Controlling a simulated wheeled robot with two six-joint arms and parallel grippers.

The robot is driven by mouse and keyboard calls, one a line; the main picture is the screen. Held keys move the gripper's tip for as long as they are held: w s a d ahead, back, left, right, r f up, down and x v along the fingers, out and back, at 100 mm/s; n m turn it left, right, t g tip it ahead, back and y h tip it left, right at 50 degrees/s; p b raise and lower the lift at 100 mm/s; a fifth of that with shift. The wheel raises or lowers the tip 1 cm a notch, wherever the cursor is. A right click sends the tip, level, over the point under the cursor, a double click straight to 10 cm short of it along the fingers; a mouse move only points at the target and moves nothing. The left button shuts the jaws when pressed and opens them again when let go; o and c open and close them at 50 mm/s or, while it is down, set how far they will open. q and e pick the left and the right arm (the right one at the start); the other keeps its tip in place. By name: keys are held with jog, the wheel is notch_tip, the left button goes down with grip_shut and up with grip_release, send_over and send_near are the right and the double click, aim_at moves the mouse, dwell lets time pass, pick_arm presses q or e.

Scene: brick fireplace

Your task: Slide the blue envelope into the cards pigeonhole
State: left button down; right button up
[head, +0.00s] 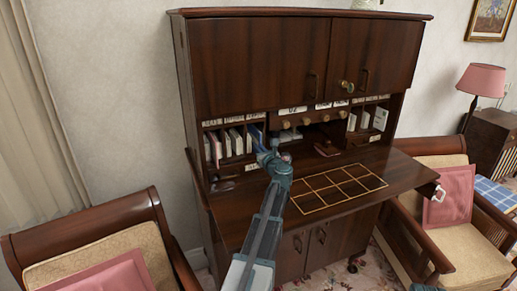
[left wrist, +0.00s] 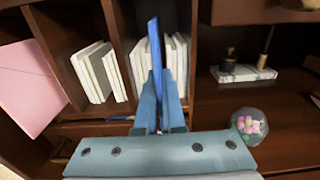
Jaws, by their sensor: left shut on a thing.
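The blue envelope (head: 256,137) stands on edge at the right-hand end of the left bank of pigeonholes, and it also shows in the left wrist view (left wrist: 154,42). My left gripper (head: 268,155) is shut on its near edge, as the wrist view (left wrist: 158,100) shows. The envelope's far part is at the mouth of a compartment holding white envelopes (left wrist: 178,60). How deep it reaches inside is unclear. The labels (head: 212,123) above the pigeonholes are too small to read surely, so I cannot tell which is cards. My right gripper is not in view.
A wooden divider (left wrist: 117,50) separates this compartment from one with white cards (left wrist: 95,70). A pink card (left wrist: 25,75) stands farther left. A glass paperweight (left wrist: 249,126) sits close on the right. The gridded mat (head: 338,188) on the desk is empty.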

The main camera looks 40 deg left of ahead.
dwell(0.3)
pick_arm(q)
jog(key=c, duration=0.9)
grip_release()
jog(key=shift+c, duration=0.2)
jog(key=v, duration=1.3)
jog(key=shift+s+d, duration=0.2)
jog(key=shift+d, duration=0.1)
